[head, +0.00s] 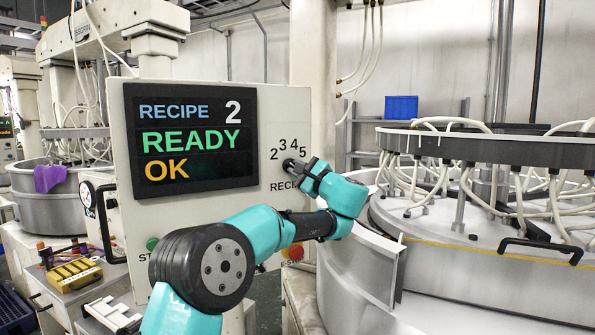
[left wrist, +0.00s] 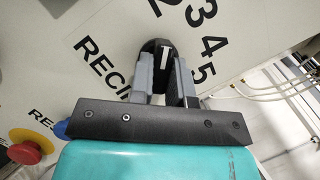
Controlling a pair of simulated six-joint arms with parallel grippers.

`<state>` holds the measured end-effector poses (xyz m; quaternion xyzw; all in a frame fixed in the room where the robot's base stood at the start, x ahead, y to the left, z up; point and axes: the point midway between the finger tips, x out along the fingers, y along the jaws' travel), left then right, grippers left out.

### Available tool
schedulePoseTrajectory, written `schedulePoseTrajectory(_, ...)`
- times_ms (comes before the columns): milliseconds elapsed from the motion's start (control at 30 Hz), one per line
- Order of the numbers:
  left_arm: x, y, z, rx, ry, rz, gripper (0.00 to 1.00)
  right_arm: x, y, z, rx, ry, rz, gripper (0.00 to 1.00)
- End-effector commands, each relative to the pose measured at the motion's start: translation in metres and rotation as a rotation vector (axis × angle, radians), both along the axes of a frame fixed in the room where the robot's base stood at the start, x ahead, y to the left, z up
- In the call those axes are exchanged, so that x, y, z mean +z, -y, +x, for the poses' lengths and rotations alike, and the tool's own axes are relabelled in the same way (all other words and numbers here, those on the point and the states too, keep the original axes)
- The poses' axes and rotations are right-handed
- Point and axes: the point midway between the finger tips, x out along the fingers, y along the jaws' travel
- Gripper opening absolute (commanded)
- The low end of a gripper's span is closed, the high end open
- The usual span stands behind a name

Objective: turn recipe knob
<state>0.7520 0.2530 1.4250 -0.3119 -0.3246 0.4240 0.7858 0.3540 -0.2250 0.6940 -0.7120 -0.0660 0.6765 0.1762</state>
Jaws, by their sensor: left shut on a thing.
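The recipe knob (left wrist: 154,48) is black with a white mark and sits on the pale control panel (head: 280,115). It shows between the fingers in the left wrist view, and mostly behind my gripper in the head view. The numbers 2, 3, 4 and 5 (head: 288,147) arc around it. My left gripper (left wrist: 162,72) is shut on the knob, one finger on each side; in the head view it is at the panel's right side (head: 304,172). The screen (head: 191,139) reads RECIPE 2, READY, OK. I cannot tell exactly which number the mark faces.
A red emergency stop button (head: 293,252) sits below my left forearm, also in the left wrist view (left wrist: 30,146). A green button (head: 152,243) is at the panel's lower left. A round lapping machine (head: 470,260) with hoses stands right.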

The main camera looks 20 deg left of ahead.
Motion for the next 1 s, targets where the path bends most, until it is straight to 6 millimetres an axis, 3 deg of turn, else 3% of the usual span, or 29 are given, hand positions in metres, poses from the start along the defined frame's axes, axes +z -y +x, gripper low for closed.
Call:
schedulePoseTrajectory(300,0.0059,-0.0048,-0.0019,0.008,0.125,-0.112,0.0,0.0,0.0,0.0,0.0,0.0,0.0,0.0)
schedulePoseTrajectory(800,0.0066,-0.006,-0.0024,0.01,0.15,-0.134,0.0,0.0,0.0,0.0,0.0,0.0,0.0,0.0)
schedulePoseTrajectory(833,0.0066,-0.006,-0.0024,0.01,0.15,-0.133,0.18,0.0,0.0,0.0,0.0,0.0,0.0,0.0)
schedulePoseTrajectory(1000,0.0058,-0.0063,-0.0021,0.011,0.147,-0.133,0.34,0.0,0.0,0.0,0.0,0.0,0.0,0.0)
